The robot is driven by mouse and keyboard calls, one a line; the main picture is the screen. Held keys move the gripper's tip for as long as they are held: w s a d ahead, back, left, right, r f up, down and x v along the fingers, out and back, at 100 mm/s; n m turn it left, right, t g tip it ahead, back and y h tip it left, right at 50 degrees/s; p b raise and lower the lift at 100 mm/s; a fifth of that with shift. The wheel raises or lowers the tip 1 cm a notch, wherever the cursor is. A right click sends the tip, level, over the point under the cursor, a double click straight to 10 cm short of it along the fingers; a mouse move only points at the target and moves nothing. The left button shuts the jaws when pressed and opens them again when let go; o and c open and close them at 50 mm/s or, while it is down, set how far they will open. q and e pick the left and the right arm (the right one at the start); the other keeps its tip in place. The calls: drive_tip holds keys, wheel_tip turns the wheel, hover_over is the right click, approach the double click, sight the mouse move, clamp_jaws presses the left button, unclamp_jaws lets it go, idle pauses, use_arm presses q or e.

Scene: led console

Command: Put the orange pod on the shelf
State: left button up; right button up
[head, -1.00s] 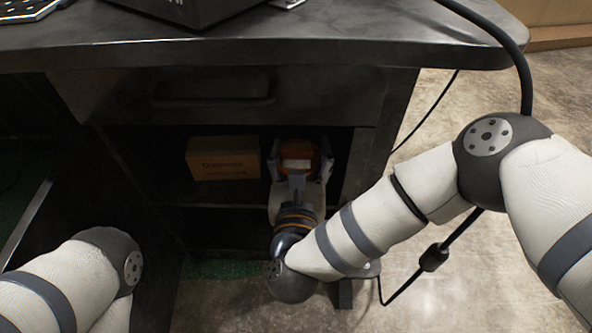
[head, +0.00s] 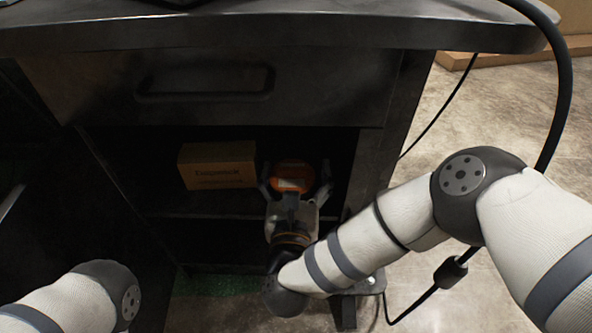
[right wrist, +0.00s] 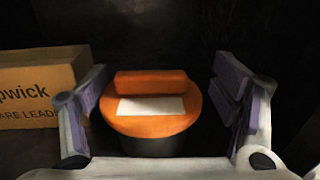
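The orange pod (head: 291,171) has a round orange top with a raised bar, a white label and a dark base. It stands upright on the shelf (head: 200,206) inside the dark cabinet, to the right of a cardboard box. My right gripper (head: 295,186) is open, with one finger on each side of the pod. In the right wrist view the pod (right wrist: 152,118) sits between the spread fingers, with a clear gap at the right finger and a very small one at the left. My left gripper is out of view; only part of that arm shows.
The cardboard box (head: 217,165) stands on the same shelf, just left of my right gripper. The cabinet's right wall (head: 388,150) is close on the other side. A closed drawer (head: 205,90) and the desktop (head: 270,32) are above. A black cable hangs at the right.

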drive_tip(key=shift+s+r, duration=0.15)
use_arm(q)
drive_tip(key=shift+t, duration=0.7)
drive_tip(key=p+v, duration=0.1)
drive_tip(key=p, duration=0.1)
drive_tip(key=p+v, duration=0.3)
drive_tip(key=p, duration=0.1)
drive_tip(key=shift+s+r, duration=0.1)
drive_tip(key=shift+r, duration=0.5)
use_arm(e)
drive_tip(key=s, duration=1.1)
drive_tip(key=shift+s+a, duration=0.25)
drive_tip(key=shift+s, duration=0.1)
